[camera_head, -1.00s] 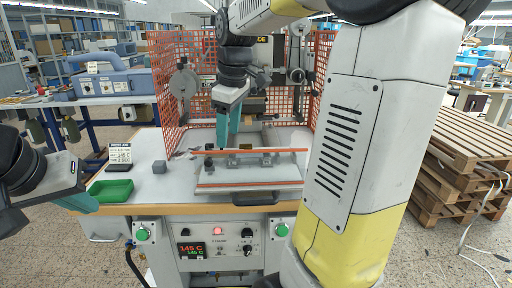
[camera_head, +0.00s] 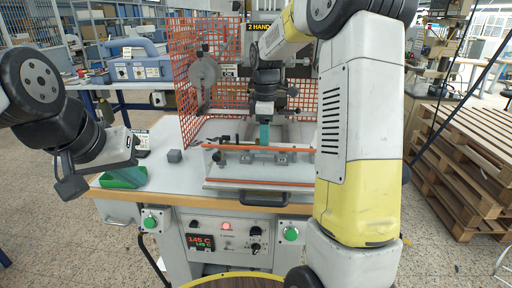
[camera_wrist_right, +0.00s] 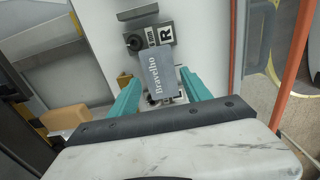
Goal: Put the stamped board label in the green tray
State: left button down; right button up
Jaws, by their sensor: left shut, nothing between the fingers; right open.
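In the right wrist view the board label (camera_wrist_right: 157,72), a grey-blue piece with the word "bravelho", lies at a fixture on the press bed. My right gripper (camera_wrist_right: 160,84) is open, with its teal fingers on either side of the label and apart from it. In the head view this gripper (camera_head: 265,135) points down over the press bed, and the label is too small to tell. The green tray (camera_head: 122,178) is at the table's front left, partly hidden by my left gripper (camera_head: 131,163). That gripper is shut and empty; its fingertips are hard to make out against the tray.
An orange mesh guard (camera_head: 197,100) rises behind. An orange-edged bar (camera_head: 240,149) crosses the bed's front. A plate marked R (camera_wrist_right: 161,35) lies beside the label. Wooden pallets (camera_head: 465,155) are at right.

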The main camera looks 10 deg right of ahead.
jog(key=shift+f, duration=0.55)
jog(key=c, duration=1.1)
jog(key=shift+r, duration=0.15)
